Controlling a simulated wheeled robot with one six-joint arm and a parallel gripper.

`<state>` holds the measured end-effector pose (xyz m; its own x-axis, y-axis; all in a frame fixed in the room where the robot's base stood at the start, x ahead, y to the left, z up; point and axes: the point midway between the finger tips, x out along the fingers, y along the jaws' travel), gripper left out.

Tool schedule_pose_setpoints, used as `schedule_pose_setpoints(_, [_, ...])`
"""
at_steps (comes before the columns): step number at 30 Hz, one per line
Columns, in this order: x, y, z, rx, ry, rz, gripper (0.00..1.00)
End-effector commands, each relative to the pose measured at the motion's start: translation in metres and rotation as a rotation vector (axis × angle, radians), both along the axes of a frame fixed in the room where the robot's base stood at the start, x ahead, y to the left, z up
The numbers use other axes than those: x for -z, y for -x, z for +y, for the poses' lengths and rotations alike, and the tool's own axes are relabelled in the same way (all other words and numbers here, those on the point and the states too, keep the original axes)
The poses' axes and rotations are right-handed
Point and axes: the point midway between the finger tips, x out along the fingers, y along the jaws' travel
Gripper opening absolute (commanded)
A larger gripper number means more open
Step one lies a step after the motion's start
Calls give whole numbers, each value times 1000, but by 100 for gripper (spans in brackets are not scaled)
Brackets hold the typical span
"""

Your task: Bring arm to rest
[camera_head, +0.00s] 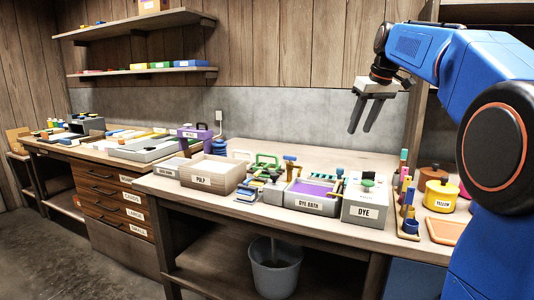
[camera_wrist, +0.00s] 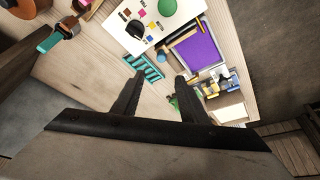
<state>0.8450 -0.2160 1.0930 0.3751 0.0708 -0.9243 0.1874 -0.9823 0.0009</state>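My gripper (camera_head: 364,115) hangs from my blue arm at the upper right of the head view, high above the back of the workbench (camera_head: 290,152). Its two dark fingers point down with a gap between them, and nothing is held. In the wrist view the fingers of my gripper (camera_wrist: 156,92) are also apart. Beyond them lie a teal ridged rack (camera_wrist: 145,67), a tray of purple liquid (camera_wrist: 196,52) and a white box top with a green knob (camera_wrist: 167,7), all clear of the fingers.
The bench holds a PULP box (camera_head: 202,182), a DYE BATH tray (camera_head: 311,206), a grey DYE box (camera_head: 367,211) and a yellow pot (camera_head: 440,197). A bucket (camera_head: 275,272) stands below. Wall shelves (camera_head: 140,72) are at the upper left. The back of the bench is partly clear.

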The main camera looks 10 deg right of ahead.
Motion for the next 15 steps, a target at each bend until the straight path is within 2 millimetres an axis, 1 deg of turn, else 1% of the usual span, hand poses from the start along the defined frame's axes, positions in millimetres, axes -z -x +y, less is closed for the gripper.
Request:
schedule_pose_setpoints(2, [2,7,5,4,1,-1,39])
schedule_pose_setpoints(5, [10,23,19,14,0,0,39])
schedule_pose_setpoints(11, [45,77,55,52,-1,4,39])
schedule_pose_setpoints(15, [76,117,77,79,0,4,39])
